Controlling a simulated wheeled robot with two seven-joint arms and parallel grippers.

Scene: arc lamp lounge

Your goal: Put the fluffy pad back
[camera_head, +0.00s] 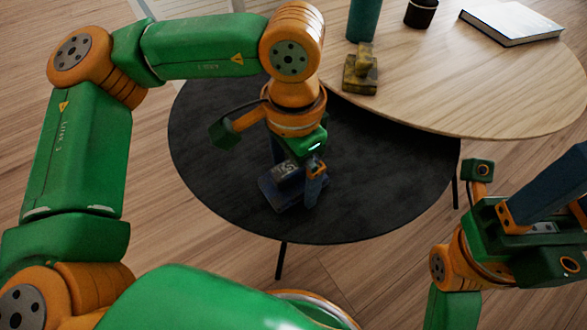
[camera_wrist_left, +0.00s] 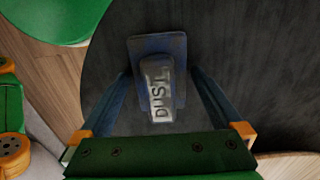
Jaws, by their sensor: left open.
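A dark blue pad (camera_head: 270,195) with a grey top part marked "DUST" lies on the round black table (camera_head: 390,190); it also shows in the left wrist view (camera_wrist_left: 145,44). I take it for the fluffy pad, though its texture is unclear. My left gripper (camera_head: 297,172) is open above it, pointing down. In the left wrist view, its blue fingers stand on either side of the grey top, with gaps at both sides. My right gripper (camera_head: 540,195) is at the right edge, away from the pad, partly cut off; its opening is unclear.
A wooden table (camera_head: 430,90) overlaps the black one at the back right. On it are a yellowish-brown stamp-like block (camera_head: 360,75), a teal cylinder (camera_head: 363,18), a dark cup (camera_head: 420,12) and a book (camera_head: 512,22). The black table's right part is clear.

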